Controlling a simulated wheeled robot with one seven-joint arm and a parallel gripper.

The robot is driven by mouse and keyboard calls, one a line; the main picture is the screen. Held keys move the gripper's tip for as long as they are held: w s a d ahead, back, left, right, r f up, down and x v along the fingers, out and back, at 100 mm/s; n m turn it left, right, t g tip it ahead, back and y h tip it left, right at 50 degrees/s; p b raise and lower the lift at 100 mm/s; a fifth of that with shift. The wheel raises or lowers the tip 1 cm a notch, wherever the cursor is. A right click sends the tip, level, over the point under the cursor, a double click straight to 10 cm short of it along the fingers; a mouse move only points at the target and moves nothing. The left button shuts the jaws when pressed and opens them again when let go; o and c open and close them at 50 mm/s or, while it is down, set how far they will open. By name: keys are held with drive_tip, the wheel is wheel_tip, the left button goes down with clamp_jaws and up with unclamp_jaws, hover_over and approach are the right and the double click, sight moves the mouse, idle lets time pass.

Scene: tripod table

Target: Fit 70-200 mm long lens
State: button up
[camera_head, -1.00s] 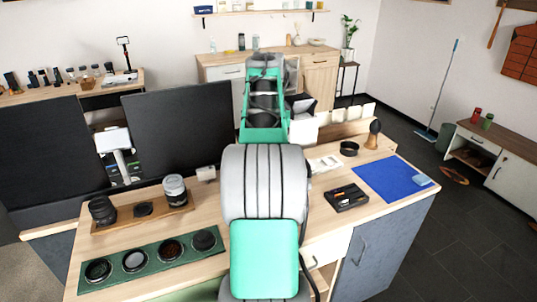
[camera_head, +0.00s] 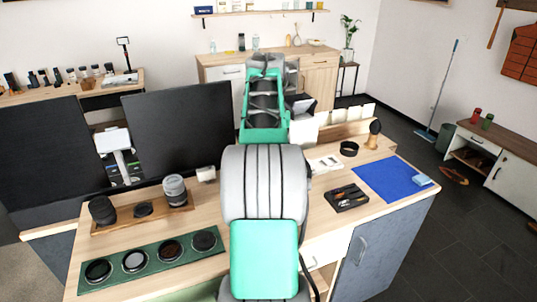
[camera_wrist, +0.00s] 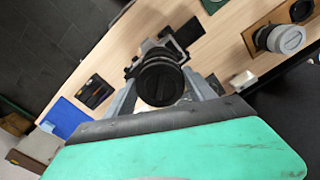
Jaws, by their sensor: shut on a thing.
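In the wrist view my gripper (camera_wrist: 160,88) has its grey fingers on both sides of a black, round, ribbed lens (camera_wrist: 159,76), closed on it. The lens's flat dark end faces the wrist camera. A silver-and-black camera body (camera_wrist: 152,49) shows right behind the lens, over the wooden table. The lens lines up with the body, but I cannot tell whether they are joined. In the head view my own arm hides the gripper, the held lens and the camera body.
A wooden tray (camera_head: 121,230) holds a black lens (camera_head: 102,210), a dark disc (camera_head: 143,209) and a grey lens (camera_head: 174,191). A green mat (camera_head: 152,274) carries several round filters. A black tool tray (camera_head: 346,198) and a blue mat (camera_head: 384,184) lie right of my arm. Dark monitors stand left.

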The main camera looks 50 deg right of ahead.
drive_tip(key=shift+f, duration=0.2)
drive_tip(key=m, duration=0.4)
drive_tip(key=shift+m, duration=0.4)
drive_tip(key=shift+a+f, duration=0.1)
drive_tip(key=m, duration=0.3)
drive_tip(key=o, duration=1.8)
